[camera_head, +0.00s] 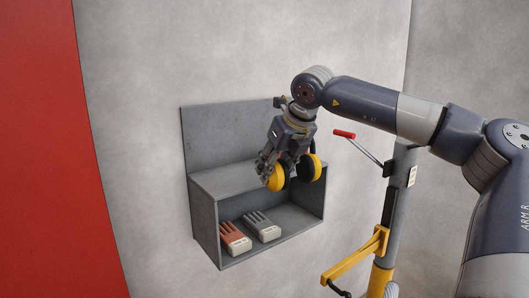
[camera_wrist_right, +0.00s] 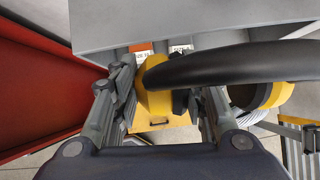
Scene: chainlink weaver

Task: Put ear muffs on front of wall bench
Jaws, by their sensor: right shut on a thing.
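The yellow and black ear muffs (camera_head: 276,178) hang in my right gripper (camera_head: 272,164), in front of the upper shelf of the grey wall bench (camera_head: 222,181). In the right wrist view the gripper (camera_wrist_right: 165,92) is shut on one yellow cup of the ear muffs (camera_wrist_right: 153,88). The black headband crosses to the right, and the other cup shows at the right. In the head view the ear muffs overlap the right part of the bench's upper surface; I cannot tell whether they touch it. My left gripper is not in view.
A grey and yellow post with a red-handled lever (camera_head: 344,134) stands close to the right. A red panel (camera_head: 45,160) is at the left. The bench top's left part is clear.

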